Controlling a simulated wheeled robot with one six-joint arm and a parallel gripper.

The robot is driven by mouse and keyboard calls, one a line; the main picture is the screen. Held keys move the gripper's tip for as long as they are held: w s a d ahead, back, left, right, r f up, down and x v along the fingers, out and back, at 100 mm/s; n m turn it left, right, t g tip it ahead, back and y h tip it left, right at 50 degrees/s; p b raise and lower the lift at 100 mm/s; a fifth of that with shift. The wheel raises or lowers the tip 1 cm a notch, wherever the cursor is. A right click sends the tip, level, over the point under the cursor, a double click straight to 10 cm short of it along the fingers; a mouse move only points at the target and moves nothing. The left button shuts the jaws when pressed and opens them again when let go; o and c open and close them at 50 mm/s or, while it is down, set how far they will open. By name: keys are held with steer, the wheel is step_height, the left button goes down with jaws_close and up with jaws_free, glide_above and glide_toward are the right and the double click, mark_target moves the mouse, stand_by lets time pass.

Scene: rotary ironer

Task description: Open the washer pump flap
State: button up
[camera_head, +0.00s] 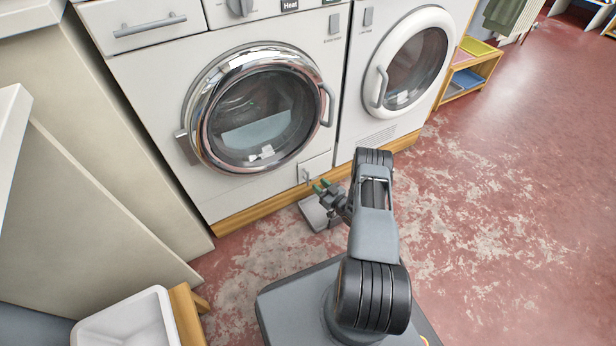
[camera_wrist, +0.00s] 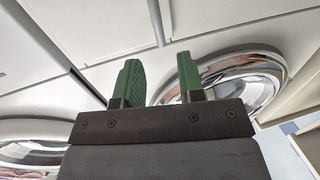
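The washer (camera_head: 150,90) has a small white square pump flap (camera_head: 318,164) low on its front, below and right of the round door. The flap looks closed, and a small grey handle (camera_head: 306,175) shows at its left side. My gripper (camera_head: 322,186) is just in front of the flap's lower part, with green fingertips. In the wrist view my gripper (camera_wrist: 160,78) is open, its two fingers apart with nothing between them. White panels with seams lie beyond the fingers there; I cannot tell which panel is the flap. Contact with the handle cannot be told.
A grey tray (camera_head: 314,214) lies on the floor under the flap. The chrome-rimmed washer door (camera_head: 258,110) is shut; a white-doored machine (camera_head: 412,58) stands to its right. A wooden plinth (camera_head: 250,212) runs below. A white basin (camera_head: 128,320) is front left. The red floor at right is open.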

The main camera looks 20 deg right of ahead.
mark_target(308, 175)
steer(key=b+x, duration=0.2)
steer(key=x, duration=0.5)
steer(key=shift+w, duration=0.3)
steer(key=shift+a, duration=0.1)
jaws_close()
